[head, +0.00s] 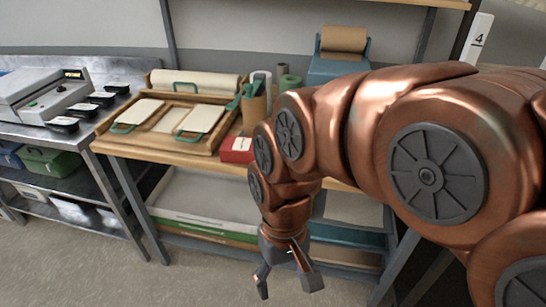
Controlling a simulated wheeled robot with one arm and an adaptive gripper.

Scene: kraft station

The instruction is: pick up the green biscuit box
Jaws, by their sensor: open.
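My gripper (287,287) hangs pointing down in front of the wooden table, below its top. Its two fingers are spread apart with nothing between them. No box in view can be clearly told as a green biscuit box. A green bin-like box (48,161) sits on the lower shelf of the steel bench at the left, far from my gripper. A small red box (237,150) stands at the table's front edge, left of my arm. My copper arm hides much of the table's right part.
The wooden table (185,158) bears a wooden tray (107,143) with pale boards and green handles. A paper roll dispenser (340,62) stands at the back. The floor (80,265) in front is clear.

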